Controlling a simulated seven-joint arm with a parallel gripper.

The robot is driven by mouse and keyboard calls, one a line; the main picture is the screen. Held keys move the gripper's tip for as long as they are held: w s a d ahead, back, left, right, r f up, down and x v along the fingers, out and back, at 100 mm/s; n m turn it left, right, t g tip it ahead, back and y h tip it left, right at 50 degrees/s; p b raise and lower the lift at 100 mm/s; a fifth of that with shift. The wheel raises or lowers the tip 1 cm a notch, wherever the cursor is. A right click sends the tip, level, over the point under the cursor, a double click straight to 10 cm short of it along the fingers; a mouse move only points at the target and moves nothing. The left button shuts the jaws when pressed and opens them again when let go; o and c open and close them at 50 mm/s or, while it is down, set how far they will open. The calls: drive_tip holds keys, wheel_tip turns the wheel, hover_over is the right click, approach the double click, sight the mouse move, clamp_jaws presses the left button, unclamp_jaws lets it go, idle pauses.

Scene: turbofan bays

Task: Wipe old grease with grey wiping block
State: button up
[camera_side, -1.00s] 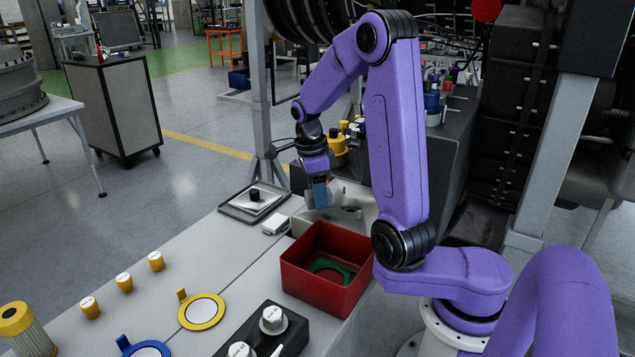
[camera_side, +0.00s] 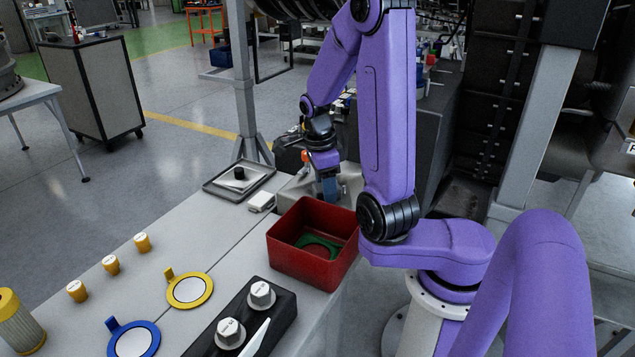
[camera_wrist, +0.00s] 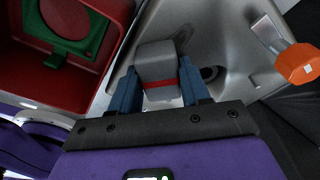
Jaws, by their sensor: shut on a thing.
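My gripper (camera_wrist: 160,93) is shut on the grey wiping block (camera_wrist: 155,60), which has a red band around it. The blue fingers press on both sides of the block in the wrist view. In the side view my gripper (camera_side: 328,184) points down over the pale metal fixture just behind the red bin; the block itself is hard to make out there. In the wrist view the block is over the metal fixture (camera_wrist: 212,35), near a round hole (camera_wrist: 209,73). I cannot tell whether the block touches the surface.
A red bin (camera_side: 290,262) holding a green part (camera_side: 318,244) stands close in front of my gripper. An orange-ended handle (camera_wrist: 298,64) rises from the fixture at right. A tray (camera_side: 218,190), a small white block (camera_side: 262,201) and a black box with knobs (camera_side: 228,345) lie on the bench.

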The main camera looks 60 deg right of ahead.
sight(307, 191)
drive_tip(key=shift+w, duration=2.75)
drive_tip(key=shift+w+r, duration=0.2)
drive_tip(key=shift+r, duration=0.4)
drive_tip(key=shift+w+r, duration=0.15)
drive_tip(key=shift+r, duration=0.4)
wheel_tip(307, 191, up, 6)
drive_tip(key=shift+f, duration=0.15)
